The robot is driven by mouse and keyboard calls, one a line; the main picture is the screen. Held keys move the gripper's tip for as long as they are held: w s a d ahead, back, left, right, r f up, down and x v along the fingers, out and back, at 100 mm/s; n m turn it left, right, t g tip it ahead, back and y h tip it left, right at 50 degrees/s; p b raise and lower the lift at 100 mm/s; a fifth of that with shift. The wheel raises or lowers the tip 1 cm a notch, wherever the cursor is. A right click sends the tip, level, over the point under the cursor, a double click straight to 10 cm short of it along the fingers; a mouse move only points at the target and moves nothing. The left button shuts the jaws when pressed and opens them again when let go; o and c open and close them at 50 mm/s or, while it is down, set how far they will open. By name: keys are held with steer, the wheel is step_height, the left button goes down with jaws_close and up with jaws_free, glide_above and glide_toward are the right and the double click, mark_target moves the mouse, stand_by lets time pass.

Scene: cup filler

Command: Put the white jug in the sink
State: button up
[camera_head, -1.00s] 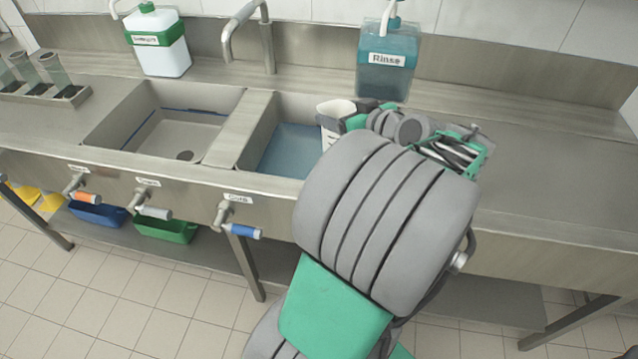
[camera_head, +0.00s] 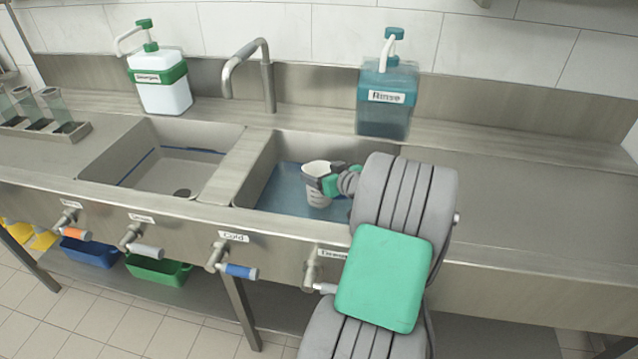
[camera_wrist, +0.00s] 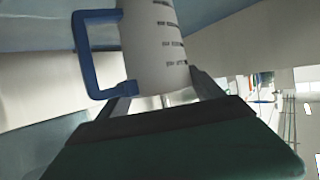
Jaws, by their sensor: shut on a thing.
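The white jug (camera_head: 318,190) is upright in the head view, over or inside the right-hand basin of the sink (camera_head: 262,172), which has a blue floor or water. I cannot tell whether the jug touches the bottom. My gripper (camera_head: 328,182) is shut on the jug from the right; my arm hides part of the basin's right side. In the wrist view the jug (camera_wrist: 154,45) fills the top middle between my fingers, with dark measuring marks and a blue handle (camera_wrist: 83,55) on the left.
The left basin (camera_head: 172,170) is empty. A tap (camera_head: 262,75) stands behind the divider. A white dispenser (camera_head: 162,95) and a blue Rinse dispenser (camera_head: 388,108) stand at the back. Handled valves (camera_head: 238,270) line the front. The counter to the right (camera_head: 530,200) is clear.

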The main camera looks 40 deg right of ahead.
steer(key=shift+w+d+f, duration=0.2)
steer(key=shift+w+f, duration=0.55)
steer(key=shift+f, duration=0.2)
steer(key=shift+w+d+f, duration=0.1)
steer(key=shift+f, duration=1.55)
steer(key=shift+f, duration=0.1)
steer(key=o, duration=1.8)
steer(key=shift+o, duration=0.2)
steer(key=shift+r, duration=0.2)
steer(key=v, duration=0.7)
steer(key=shift+s, duration=0.25)
